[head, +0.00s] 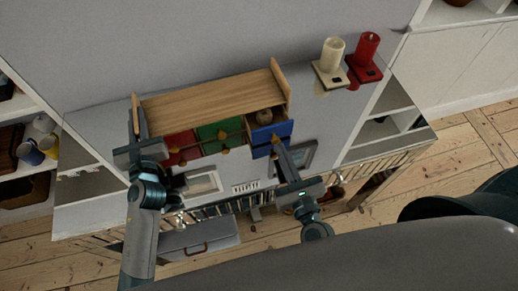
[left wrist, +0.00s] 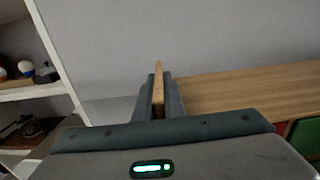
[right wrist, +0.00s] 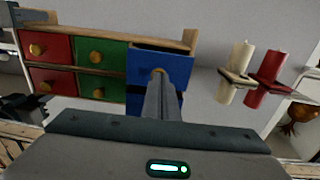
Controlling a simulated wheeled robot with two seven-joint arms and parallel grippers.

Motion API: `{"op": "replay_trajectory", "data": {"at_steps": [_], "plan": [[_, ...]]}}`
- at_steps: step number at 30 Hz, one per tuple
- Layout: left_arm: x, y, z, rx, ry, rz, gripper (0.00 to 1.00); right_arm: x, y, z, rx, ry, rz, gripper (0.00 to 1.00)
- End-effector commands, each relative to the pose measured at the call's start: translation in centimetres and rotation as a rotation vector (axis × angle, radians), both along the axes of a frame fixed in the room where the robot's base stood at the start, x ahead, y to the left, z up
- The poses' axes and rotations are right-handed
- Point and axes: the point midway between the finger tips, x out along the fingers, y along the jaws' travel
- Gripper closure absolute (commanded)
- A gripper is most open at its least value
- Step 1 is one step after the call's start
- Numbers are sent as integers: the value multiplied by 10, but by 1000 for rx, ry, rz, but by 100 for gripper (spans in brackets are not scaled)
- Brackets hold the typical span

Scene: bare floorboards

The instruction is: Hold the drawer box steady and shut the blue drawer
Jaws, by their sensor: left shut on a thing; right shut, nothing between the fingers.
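The drawer box (head: 212,97) has a wooden top, raised end panels, and red, green and blue drawers with round brass-coloured knobs. Its upper blue drawer (head: 284,129) stands partly out, with a round brown thing (head: 264,116) inside. In the right wrist view the blue drawer (right wrist: 145,61) juts out past the green one. My left gripper (head: 137,112) is shut on the box's left end panel (left wrist: 158,88). My right gripper (head: 277,145) is shut and empty, its tips at the blue drawer's knob (right wrist: 157,72); whether they touch, I cannot tell.
A cream candle (head: 333,55) and a red candle (head: 366,48) stand on holders right of the box. White shelves (head: 30,165) stand at the left. The grey surface behind the box is clear.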

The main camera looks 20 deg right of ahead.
Motion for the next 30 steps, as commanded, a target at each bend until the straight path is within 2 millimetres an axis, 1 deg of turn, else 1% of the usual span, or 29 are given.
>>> {"op": "replay_trajectory", "data": {"at_steps": [4,14,17,20,27,30], "plan": [[0,-1,-1,0,1,-1,100,6,0,0,0,0,-1,100],[0,-1,-1,0,1,-1,100,7,0,0,-1,0,-1,100],[0,-1,-1,0,1,-1,100,11,0,0,0,0,-1,100],[0,-1,-1,0,1,-1,100,22,1,0,-1,-1,-3,100],[0,-1,-1,0,1,-2,100,65,3,0,1,-1,-3,100],[0,-1,0,0,0,-2,100,77,3,0,0,0,-2,100]]}}
